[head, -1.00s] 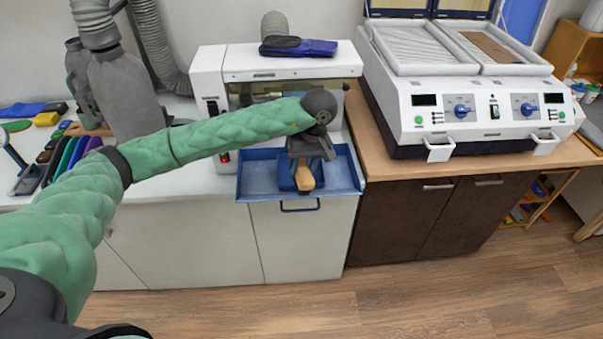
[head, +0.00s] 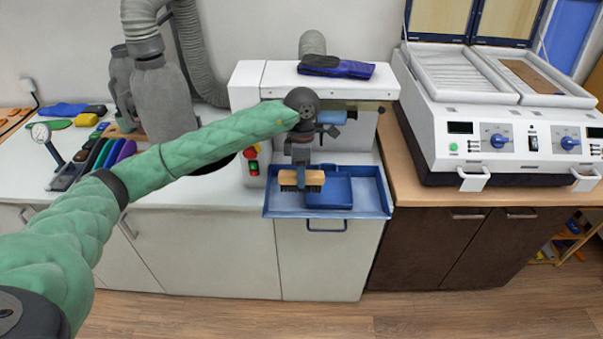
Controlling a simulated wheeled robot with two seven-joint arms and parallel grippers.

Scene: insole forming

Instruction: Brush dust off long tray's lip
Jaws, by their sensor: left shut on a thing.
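The long blue tray (head: 376,192) sits below the white machine, with its front lip facing me. My left gripper (head: 300,166) is shut on a brush (head: 314,182) with a wooden block and bristles. Dust on the lip is too fine to make out. My right gripper is not in view.
A smaller blue pan (head: 340,190) lies in the tray, partly behind the brush. A white heating press (head: 500,120) stands on the right counter. Coloured pads (head: 100,153) stand at left.

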